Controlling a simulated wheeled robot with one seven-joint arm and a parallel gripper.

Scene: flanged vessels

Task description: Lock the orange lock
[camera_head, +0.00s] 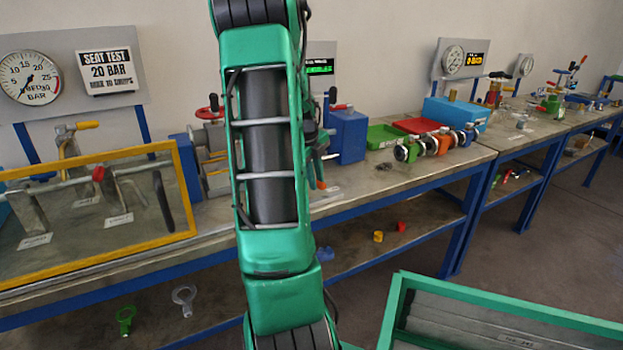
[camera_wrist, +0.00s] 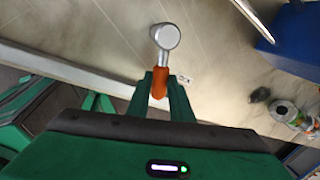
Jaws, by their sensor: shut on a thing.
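In the wrist view, my gripper (camera_wrist: 161,84) is shut on an orange handle (camera_wrist: 158,83). The handle joins a round grey metal head (camera_wrist: 167,37) just past the fingertips. No separate orange lock can be told for certain.
A blue block (camera_head: 348,136) stands right of my arm. Several coloured flanged pieces (camera_head: 441,142) line the bench beyond it, near green (camera_head: 385,137) and red trays (camera_head: 416,125). A yellow-framed panel (camera_head: 184,192) stands left. A green-edged bin (camera_head: 392,310) is in front.

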